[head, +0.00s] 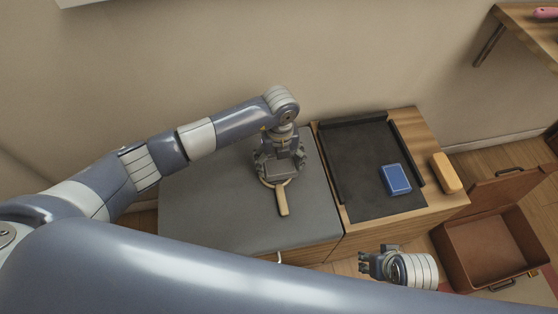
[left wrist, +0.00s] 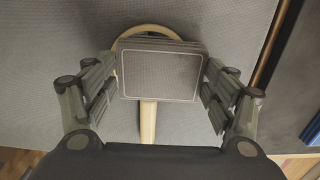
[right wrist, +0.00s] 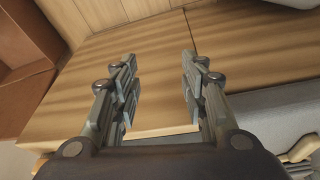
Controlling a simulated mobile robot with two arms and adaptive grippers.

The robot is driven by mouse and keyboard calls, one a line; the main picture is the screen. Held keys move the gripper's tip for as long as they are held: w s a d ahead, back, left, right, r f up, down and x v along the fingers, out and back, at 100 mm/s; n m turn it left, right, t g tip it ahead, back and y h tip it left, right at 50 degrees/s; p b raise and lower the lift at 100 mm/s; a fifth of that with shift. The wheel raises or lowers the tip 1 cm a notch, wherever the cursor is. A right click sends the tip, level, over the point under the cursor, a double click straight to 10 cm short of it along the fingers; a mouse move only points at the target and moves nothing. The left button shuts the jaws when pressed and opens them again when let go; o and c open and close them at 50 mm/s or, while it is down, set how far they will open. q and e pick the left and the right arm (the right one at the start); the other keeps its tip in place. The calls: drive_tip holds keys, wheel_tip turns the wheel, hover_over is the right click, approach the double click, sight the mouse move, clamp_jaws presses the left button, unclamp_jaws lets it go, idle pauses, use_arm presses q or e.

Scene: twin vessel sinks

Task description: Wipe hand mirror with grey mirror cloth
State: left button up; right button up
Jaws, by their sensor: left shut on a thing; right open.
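The hand mirror (head: 283,200) lies on the grey countertop, its wooden handle toward the front; its round rim (left wrist: 120,65) shows in the left wrist view. The grey mirror cloth (left wrist: 160,75), a folded rectangle with a pale border line, covers most of the mirror's face. My left gripper (head: 279,172) points down over the mirror and is shut on the cloth, with a finger at each side of it. Whether the cloth touches the glass is hard to tell. My right gripper (head: 364,263) is open and empty, in front of the wooden cabinet (right wrist: 150,50).
A black tray (head: 350,150) on the wooden top right of the grey surface holds a blue box (head: 396,180). A tan rounded block (head: 446,173) stands beside the tray. An open brown case (head: 490,245) lies on the floor at right. The grey top (head: 205,205) left of the mirror is clear.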

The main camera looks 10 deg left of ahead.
use_arm(q)
drive_tip(key=shift+r+p, duration=0.6)
drive_tip(key=shift+r, duration=0.25)
drive_tip(key=shift+r+p, duration=0.65)
drive_tip(key=shift+r, duration=0.05)
drive_tip(key=shift+r+p, duration=0.7)
drive_tip(key=shift+r, duration=0.2)
drive_tip(key=shift+r+p, duration=0.85)
drive_tip(key=shift+r, duration=0.1)
use_arm(e)
drive_tip(key=s+f, duration=0.3)
drive_tip(key=f, duration=0.6)
drive_tip(key=s+f+g, duration=0.1)
drive_tip(key=s+f, duration=0.3)
drive_tip(key=f, duration=0.4)
drive_tip(key=shift+s+d+f, duration=0.15)
drive_tip(key=shift+d+f, duration=0.2)
drive_tip(key=shift+d, duration=0.05)
drive_tip(key=shift+d, duration=0.1)
